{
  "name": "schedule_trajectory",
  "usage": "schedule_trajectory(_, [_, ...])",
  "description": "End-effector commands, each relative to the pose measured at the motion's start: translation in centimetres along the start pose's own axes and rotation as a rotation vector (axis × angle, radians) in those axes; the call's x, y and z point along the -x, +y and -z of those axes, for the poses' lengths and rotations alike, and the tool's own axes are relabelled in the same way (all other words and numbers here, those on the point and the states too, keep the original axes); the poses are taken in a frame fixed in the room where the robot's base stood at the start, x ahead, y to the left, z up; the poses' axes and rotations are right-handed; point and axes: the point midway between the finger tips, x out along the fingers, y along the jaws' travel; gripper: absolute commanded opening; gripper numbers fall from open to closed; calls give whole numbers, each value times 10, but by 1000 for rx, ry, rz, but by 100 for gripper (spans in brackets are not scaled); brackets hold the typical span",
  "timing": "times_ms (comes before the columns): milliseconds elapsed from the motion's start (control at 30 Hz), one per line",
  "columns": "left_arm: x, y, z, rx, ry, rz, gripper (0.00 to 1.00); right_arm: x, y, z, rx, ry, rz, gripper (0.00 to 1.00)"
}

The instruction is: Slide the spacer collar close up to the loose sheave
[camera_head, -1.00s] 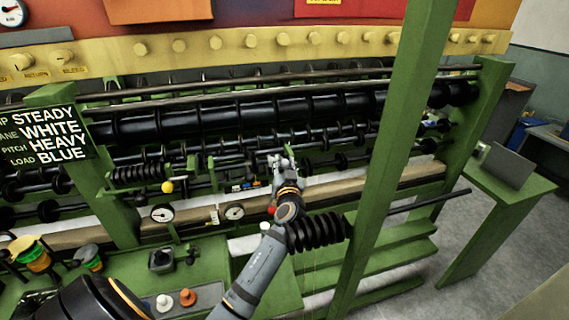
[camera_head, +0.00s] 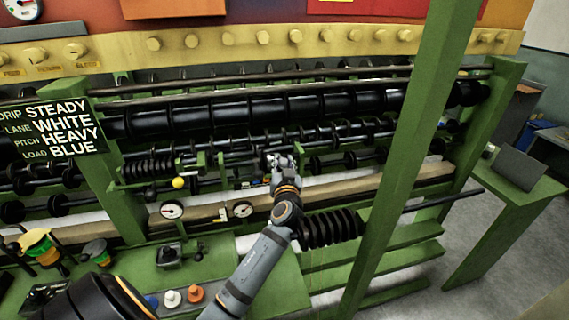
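My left gripper (camera_head: 277,160) is in the middle of the picture, at the end of my grey arm, reaching in among the dark shafts of the green frame. It is small and its fingers blend with the parts behind, so I cannot tell whether it is open or holds anything. Several black sheaves and discs sit on the shafts, among them a row on the lower shaft (camera_head: 323,162) just right of the gripper. I cannot tell which is the loose sheave, and I cannot make out the spacer collar. My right gripper is not in view.
A green post (camera_head: 413,150) crosses the view right of my arm. A black ribbed spool (camera_head: 332,227) lies close beside my forearm. Dials (camera_head: 242,209), a yellow ball (camera_head: 179,183) and a green bench with knobs (camera_head: 196,293) are on the left. A sign (camera_head: 55,129) hangs at left.

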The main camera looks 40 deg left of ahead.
Motion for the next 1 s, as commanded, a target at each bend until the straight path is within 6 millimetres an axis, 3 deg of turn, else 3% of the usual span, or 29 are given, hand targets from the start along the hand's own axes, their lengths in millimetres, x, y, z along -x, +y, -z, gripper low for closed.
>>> schedule_trajectory(33, [0, 0, -1, 0, -2, -1, 38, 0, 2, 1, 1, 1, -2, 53])
schedule_trajectory(167, [0, 0, -1, 0, -1, -1, 54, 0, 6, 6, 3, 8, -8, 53])
schedule_trajectory(467, [2, 0, 0, 1, 0, -1, 54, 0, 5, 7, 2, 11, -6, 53])
schedule_trajectory(800, [60, 0, -2, 5, -5, -2, 54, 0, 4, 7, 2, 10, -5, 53])
schedule_trajectory(1000, [75, -1, -1, 2, -1, -1, 54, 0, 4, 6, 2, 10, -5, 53])
